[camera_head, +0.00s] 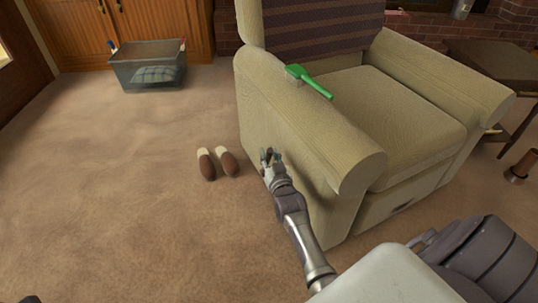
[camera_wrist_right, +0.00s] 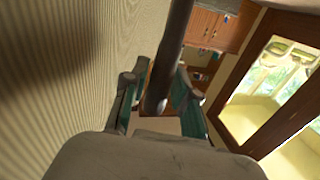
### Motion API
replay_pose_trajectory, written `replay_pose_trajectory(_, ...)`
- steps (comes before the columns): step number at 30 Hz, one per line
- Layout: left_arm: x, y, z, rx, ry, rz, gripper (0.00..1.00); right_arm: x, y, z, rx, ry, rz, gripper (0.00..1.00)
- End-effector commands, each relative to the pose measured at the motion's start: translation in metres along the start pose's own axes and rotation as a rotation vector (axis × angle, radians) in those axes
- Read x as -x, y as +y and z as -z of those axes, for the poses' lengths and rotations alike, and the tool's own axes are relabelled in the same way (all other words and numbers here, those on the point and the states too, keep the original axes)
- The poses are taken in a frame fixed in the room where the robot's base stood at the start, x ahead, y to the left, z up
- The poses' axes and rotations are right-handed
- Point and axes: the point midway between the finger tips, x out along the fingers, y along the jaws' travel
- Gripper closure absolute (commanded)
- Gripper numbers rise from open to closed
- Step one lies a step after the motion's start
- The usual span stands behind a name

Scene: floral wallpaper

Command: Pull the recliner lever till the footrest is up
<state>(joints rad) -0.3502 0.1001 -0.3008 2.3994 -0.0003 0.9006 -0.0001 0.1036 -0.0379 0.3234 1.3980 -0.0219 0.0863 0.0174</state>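The beige recliner (camera_head: 285,130) stands upright, its side panel facing my right arm. Its footrest front (camera_head: 400,200) is down, flush below the seat. My right gripper (camera_head: 268,157) is low beside that panel. In the right wrist view a dark bar, seemingly the lever (camera_wrist_right: 172,50), runs between the fingers of my right gripper (camera_wrist_right: 160,88). The fingers stand apart, with a narrow gap visible on the bar's left; contact on the right is unclear. In the head view the lever is mostly hidden by the gripper.
A green brush-like object (camera_head: 310,82) lies on the near armrest. A pair of slippers (camera_head: 216,162) is on the carpet just left of my right gripper. A dark side table (camera_head: 500,70) is at right. The left carpet is clear.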

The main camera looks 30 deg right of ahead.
Motion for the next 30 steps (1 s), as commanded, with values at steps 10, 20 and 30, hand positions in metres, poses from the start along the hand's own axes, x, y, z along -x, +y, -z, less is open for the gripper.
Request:
replay_pose_trajectory(10, 0.000, 0.000, 0.000, 0.000, -0.001, 0.000, 0.60, 0.000, 0.000, 0.000, 0.000, 0.000, 0.000, 1.00)
replay_pose_trajectory(20, -0.008, 0.000, 0.002, 0.000, -0.001, 0.000, 0.60, -0.003, -0.001, 0.003, 0.004, -0.023, -0.001, 1.00)
replay_pose_trajectory(30, -0.032, -0.002, -0.006, -0.007, -0.073, 0.001, 0.60, -0.014, -0.003, 0.008, 0.019, -0.106, -0.007, 1.00)
